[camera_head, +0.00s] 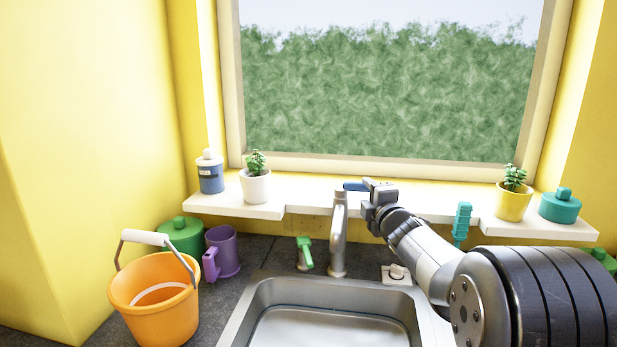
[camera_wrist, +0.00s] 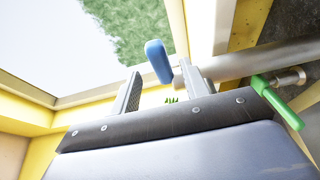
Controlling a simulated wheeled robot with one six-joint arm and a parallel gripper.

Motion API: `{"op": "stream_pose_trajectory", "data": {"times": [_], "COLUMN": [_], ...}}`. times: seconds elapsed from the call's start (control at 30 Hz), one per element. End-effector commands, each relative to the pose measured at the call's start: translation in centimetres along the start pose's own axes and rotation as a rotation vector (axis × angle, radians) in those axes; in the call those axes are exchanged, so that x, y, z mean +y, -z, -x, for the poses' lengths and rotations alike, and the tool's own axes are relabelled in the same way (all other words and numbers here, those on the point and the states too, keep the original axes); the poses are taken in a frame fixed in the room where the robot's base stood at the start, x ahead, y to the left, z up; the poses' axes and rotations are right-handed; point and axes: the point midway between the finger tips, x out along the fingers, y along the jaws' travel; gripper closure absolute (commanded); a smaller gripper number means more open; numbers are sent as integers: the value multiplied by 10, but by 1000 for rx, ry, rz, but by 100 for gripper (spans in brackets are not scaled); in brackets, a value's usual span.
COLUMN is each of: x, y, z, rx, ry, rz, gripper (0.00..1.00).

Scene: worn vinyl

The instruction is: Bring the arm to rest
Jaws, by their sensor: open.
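My gripper (camera_head: 372,188) is at the end of my arm, which reaches in from the right over the sink. It is open, and its jaws are beside the blue lever (camera_head: 354,186) on top of the grey faucet (camera_head: 338,236). In the wrist view, the two fingers (camera_wrist: 160,72) stand apart, and the blue lever (camera_wrist: 156,58) shows between their tips, nearer the right finger. I cannot tell whether a finger touches it. Nothing is held.
The metal sink (camera_head: 262,300) lies below my arm. A green-handled tap (camera_head: 304,253) stands left of the faucet. The white sill (camera_head: 310,204) holds a white pot (camera_head: 256,187), a yellow pot (camera_head: 512,203) and a teal jar (camera_head: 560,206). An orange bucket (camera_head: 155,310) and purple mug (camera_head: 226,250) stand left.

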Motion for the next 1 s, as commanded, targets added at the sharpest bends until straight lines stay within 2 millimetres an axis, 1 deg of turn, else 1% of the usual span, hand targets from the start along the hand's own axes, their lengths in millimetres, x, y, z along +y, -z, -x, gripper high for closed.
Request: {"op": "stream_pose_trajectory", "data": {"times": [0.03, 0.1, 0.3, 0.5, 1.0], "x": [1, 1, 1, 1, 0], "y": [0, 0, 0, 0, 0], "z": [-9, -20, -48, -68, -70], "rx": [1, 1, 1, 1, 10], "ry": [2, 2, 1, 1, 0], "rz": [0, 1, 0, 0, 2], "gripper": [56, 56, 56, 56, 56]}}
